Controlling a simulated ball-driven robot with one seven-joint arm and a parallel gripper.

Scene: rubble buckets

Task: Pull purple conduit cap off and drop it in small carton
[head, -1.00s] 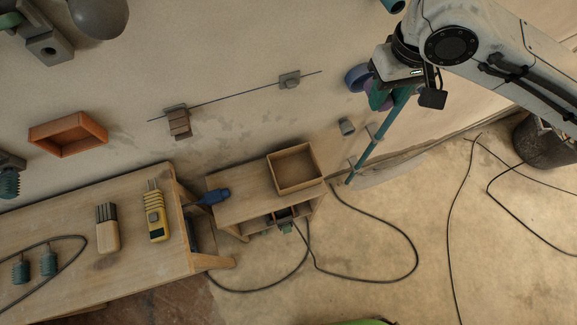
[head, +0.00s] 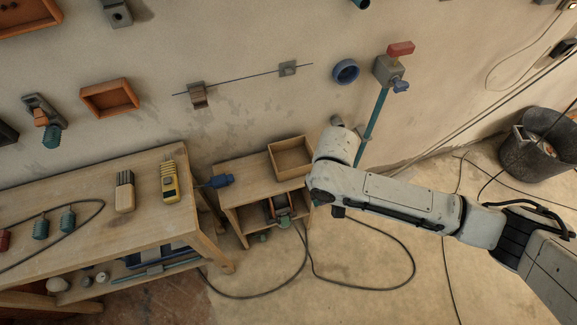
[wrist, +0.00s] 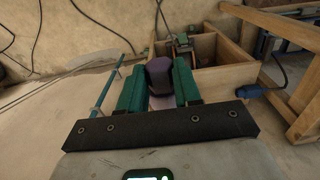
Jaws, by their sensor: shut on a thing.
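The purple cap (wrist: 159,71) is between the green fingers of my gripper (wrist: 160,82) in the wrist view, and my gripper is shut on it. The cap is off the wall. The small carton (head: 270,162), an open tan box, stands on the low wooden stand in the head view. My arm hides the gripper and cap in the head view. The teal conduit (head: 375,115) runs down the wall from a grey box with a red handle.
The workbench (head: 80,180) at left holds a yellow device (head: 170,182) and a brush (head: 125,192). A blue ring (head: 346,72) is on the wall. Black cables (head: 415,270) lie on the floor; a dark bucket (head: 535,150) stands right.

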